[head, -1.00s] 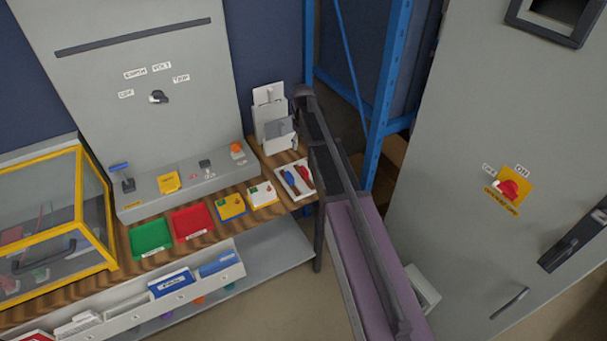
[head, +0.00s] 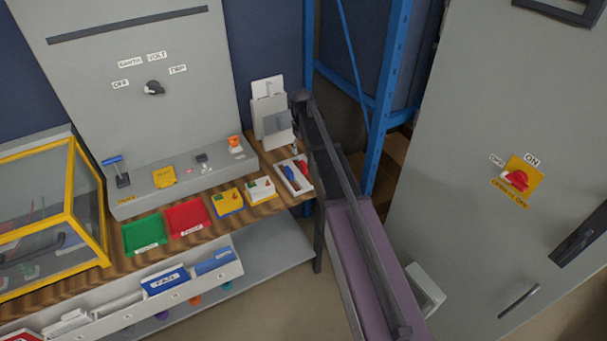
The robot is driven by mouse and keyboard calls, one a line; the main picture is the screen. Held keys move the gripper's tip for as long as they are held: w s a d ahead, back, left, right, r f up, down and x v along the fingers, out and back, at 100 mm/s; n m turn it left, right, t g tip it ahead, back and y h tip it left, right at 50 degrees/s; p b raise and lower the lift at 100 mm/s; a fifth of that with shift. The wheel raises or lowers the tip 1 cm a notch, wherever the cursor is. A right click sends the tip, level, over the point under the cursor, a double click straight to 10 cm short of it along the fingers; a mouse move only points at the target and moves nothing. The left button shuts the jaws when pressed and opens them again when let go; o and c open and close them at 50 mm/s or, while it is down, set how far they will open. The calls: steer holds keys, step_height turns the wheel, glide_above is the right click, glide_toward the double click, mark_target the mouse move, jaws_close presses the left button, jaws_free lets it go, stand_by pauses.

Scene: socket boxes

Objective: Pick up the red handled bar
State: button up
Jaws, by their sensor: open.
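The red handled bar (head: 303,167) lies in a small white tray (head: 306,188) at the right end of the wooden bench. A blue handled piece (head: 289,173) lies beside it on the left. My dark arm reaches away from me to the bench end. My gripper (head: 295,148) shows very small at its far end, just above the back of the tray. It is open. Its fingertips are partly lost against the grey holder behind, and I cannot tell whether they touch anything. The red bar rests in the tray, apart from any grip that I can see.
A grey holder with cards (head: 271,118) stands behind the tray. Yellow boxes (head: 228,203), a red tray (head: 187,218) and a green tray (head: 144,236) line the bench to the left. A blue rack post (head: 388,90) and a grey cabinet (head: 450,130) stand to the right.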

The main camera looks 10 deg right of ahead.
mark_target(304, 164)
steer(key=shift+f+b, duration=1.55)
steer(key=shift+f, duration=0.25)
steer(key=shift+s+d+f+b, duration=0.1)
steer(key=shift+f+b, duration=1.2)
steer(key=shift+d+f+b, duration=0.1)
steer(key=shift+f+b, duration=1.2)
steer(key=shift+c, duration=0.2)
jaws_close()
